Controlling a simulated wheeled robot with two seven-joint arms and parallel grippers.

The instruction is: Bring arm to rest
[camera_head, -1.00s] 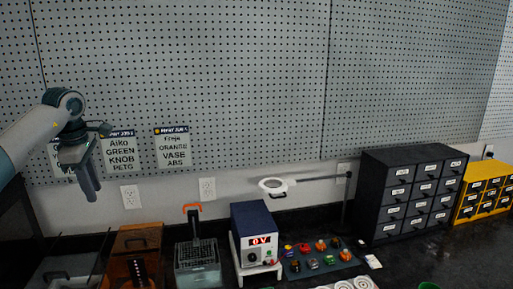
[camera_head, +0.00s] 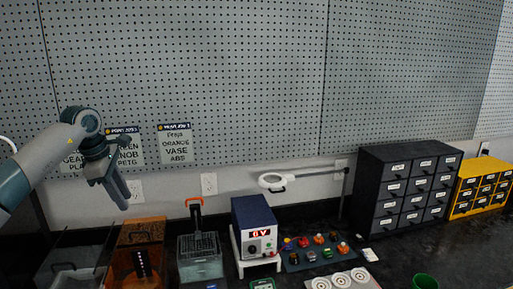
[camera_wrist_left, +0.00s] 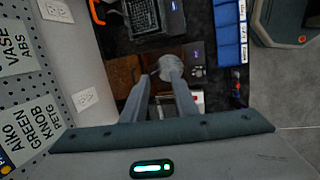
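My left arm comes in from the left in the head view. Its gripper (camera_head: 122,196) hangs in the air in front of the pegboard, pointing down, above the back left of the bench. In the left wrist view its two fingers (camera_wrist_left: 164,80) are apart with a gap between them, and I see nothing gripped. A pale round thing (camera_wrist_left: 168,67) shows beyond the fingertips; I cannot tell what it is. My right gripper is in neither view.
On the dark bench are an orange-brown box (camera_head: 138,262), a tank with a wire basket (camera_head: 199,260), a power supply (camera_head: 254,222) reading 0 V, and a magnifier lamp (camera_head: 272,181). Drawer cabinets, black (camera_head: 403,187) and yellow (camera_head: 481,186), stand at right. The air around my gripper is free.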

